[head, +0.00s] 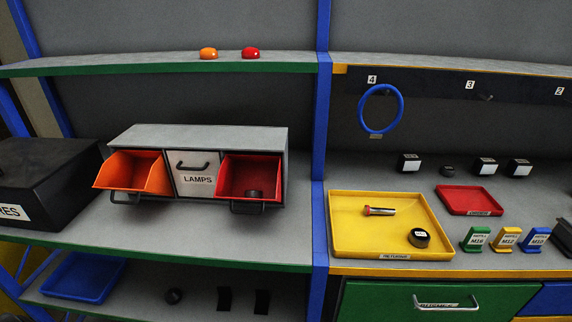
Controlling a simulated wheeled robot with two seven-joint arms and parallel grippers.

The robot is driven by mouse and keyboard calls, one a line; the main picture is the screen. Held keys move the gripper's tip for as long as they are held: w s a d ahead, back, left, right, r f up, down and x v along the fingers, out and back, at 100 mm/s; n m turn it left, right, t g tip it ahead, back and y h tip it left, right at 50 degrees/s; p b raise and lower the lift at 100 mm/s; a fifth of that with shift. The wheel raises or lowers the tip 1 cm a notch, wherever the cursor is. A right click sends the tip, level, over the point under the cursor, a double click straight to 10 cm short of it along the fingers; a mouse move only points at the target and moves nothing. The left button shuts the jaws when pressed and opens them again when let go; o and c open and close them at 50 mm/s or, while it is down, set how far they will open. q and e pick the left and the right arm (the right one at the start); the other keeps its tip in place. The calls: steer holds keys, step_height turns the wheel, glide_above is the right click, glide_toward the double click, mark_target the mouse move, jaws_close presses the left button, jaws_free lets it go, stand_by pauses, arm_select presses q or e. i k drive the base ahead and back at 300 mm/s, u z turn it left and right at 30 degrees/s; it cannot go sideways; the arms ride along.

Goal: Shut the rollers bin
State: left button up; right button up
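A grey bin cabinet on the middle left shelf holds three bins side by side. The orange left bin (132,171) is tipped open and looks empty. The middle bin (197,175), labelled LAMPS, is shut. The labels of the two open bins face downward and cannot be read, so I cannot tell from lettering which is the rollers bin. Neither of my grippers is in view.
A black box (45,180) stands close left of the cabinet. A blue upright (320,190) separates it from the right bay, with a yellow tray (345,240), a red tray (470,198) and a blue ring (381,132). Shelf in front of the bins is clear.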

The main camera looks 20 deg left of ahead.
mark_target(238, 173)
steer(key=z, duration=0.45)
steer(key=i, duration=0.2)
steer(key=u, duration=1.6)
